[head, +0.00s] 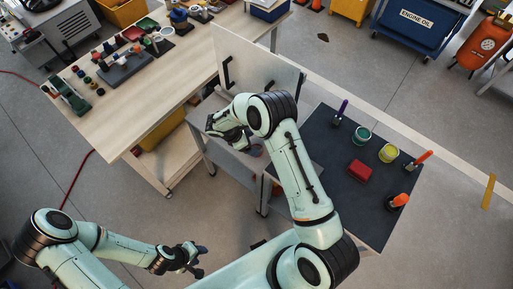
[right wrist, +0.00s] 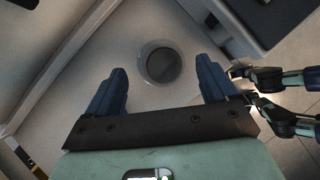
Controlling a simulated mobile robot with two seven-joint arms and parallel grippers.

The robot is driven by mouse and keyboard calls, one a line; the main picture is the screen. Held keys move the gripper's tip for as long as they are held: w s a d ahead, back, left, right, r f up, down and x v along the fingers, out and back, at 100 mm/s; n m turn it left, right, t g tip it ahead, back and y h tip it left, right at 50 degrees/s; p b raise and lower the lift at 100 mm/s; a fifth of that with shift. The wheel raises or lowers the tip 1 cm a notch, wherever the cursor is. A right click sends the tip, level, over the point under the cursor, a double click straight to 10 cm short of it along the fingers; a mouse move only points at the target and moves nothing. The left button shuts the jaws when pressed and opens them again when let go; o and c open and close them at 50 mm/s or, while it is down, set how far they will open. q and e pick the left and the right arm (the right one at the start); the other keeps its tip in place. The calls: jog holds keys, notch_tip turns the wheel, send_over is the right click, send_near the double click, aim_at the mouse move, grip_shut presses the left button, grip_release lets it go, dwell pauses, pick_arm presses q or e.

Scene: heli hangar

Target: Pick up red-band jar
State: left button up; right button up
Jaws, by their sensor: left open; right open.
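A round jar (right wrist: 162,65) with a grey rim and dark inside stands on a light grey surface in the right wrist view, seen from above; no band colour shows there. In the head view a small reddish patch (head: 256,150), perhaps the red-band jar, shows beside my right arm, mostly hidden. My right gripper (head: 228,133) is over the grey cart. Its open fingers (right wrist: 161,68) appear on either side of the jar in the picture, apart from it; I cannot tell the height gap. My left gripper (head: 196,260) is open and empty, low over the floor.
A dark-topped table (head: 325,165) at the right holds a teal-band jar (head: 362,135), a yellow-band jar (head: 388,153), a red block (head: 359,171) and screwdrivers. An upright panel (head: 255,60) stands behind the grey cart (head: 228,158). A wooden workbench (head: 125,125) with tools stands left.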

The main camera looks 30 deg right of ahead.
aim_at(257, 146)
jog(key=x, duration=0.5)
jog(key=shift+a+f, duration=0.2)
jog(key=shift+a, duration=0.05)
jog(key=shift+s, duration=0.1)
jog(key=c, duration=1.1)
jog(key=shift+r, duration=0.2)
